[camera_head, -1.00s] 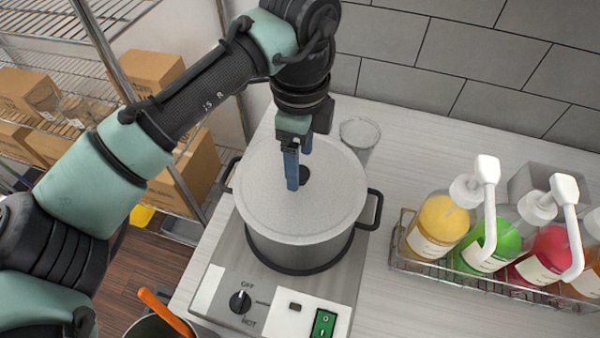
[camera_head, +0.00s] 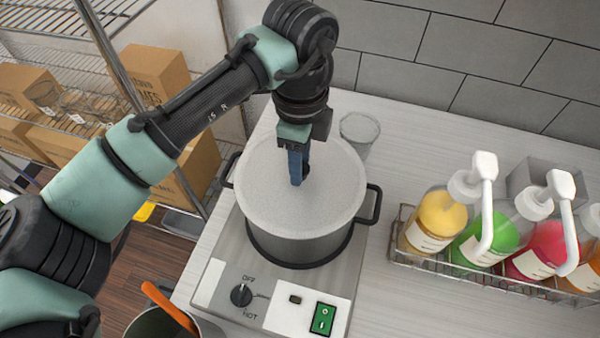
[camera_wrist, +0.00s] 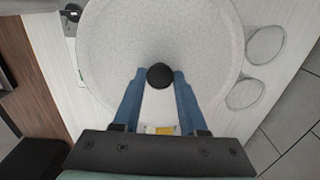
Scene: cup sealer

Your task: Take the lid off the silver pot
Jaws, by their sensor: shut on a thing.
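The silver pot (camera_head: 290,247) stands on the hot plate, with a pale speckled lid (camera_head: 265,195) on top. The lid has a small round black knob, which shows in the wrist view (camera_wrist: 160,75). My gripper (camera_head: 298,182) points down over the middle of the lid. In the wrist view its blue fingers (camera_wrist: 160,73) lie on either side of the knob and are shut on it. In the head view the fingers and wrist hide most of the knob. I see no clear gap between lid and pot rim.
The hot plate (camera_head: 220,292) has a dial and a green switch. A rack (camera_head: 475,277) of colored pump bottles stands to the right. A clear cup (camera_head: 359,132) stands close behind the pot. A container with an orange handle (camera_head: 170,307) is at the lower left.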

